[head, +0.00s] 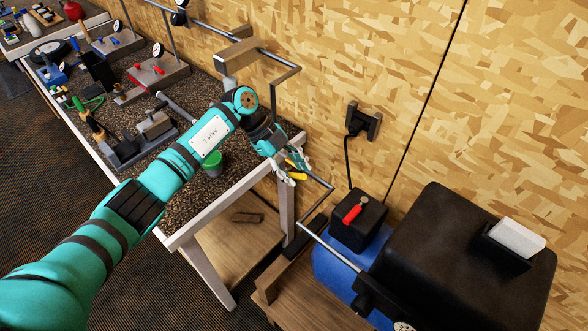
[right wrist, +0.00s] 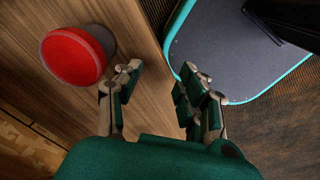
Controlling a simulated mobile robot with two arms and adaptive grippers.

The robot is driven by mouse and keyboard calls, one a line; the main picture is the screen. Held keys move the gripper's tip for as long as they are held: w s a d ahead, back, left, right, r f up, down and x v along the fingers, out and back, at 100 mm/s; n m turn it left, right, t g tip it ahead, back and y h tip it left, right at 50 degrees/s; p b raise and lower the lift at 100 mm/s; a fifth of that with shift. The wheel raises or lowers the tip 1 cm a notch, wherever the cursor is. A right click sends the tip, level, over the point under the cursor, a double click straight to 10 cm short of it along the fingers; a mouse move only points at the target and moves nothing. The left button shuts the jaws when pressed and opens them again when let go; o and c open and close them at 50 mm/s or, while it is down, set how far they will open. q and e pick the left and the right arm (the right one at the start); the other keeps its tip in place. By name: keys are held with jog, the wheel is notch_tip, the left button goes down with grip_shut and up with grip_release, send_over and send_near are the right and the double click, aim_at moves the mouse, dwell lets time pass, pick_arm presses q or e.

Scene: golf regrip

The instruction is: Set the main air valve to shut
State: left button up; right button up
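My left gripper (head: 293,169) is beyond the table's right end, at the bent grey air pipe (head: 313,180). Its fingers look spread apart. A small yellow lever (head: 298,177), which looks like the main air valve's handle, shows between or just behind the fingertips. The gripper hides most of the valve body, so I cannot tell the lever's exact angle or whether a finger touches it. My right gripper (right wrist: 160,92) shows only in the right wrist view, open and empty, its fingers apart above a wooden surface.
A blue-tanked compressor (head: 335,262) has a black box with a red lever (head: 353,213) on it. A power plug (head: 358,122) is in the wall. A green cup (head: 212,164) stands on the speckled table (head: 185,205). A round red knob (right wrist: 73,56) is left of my right gripper.

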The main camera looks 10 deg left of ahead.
pick_arm(q)
jog(key=v, duration=1.2)
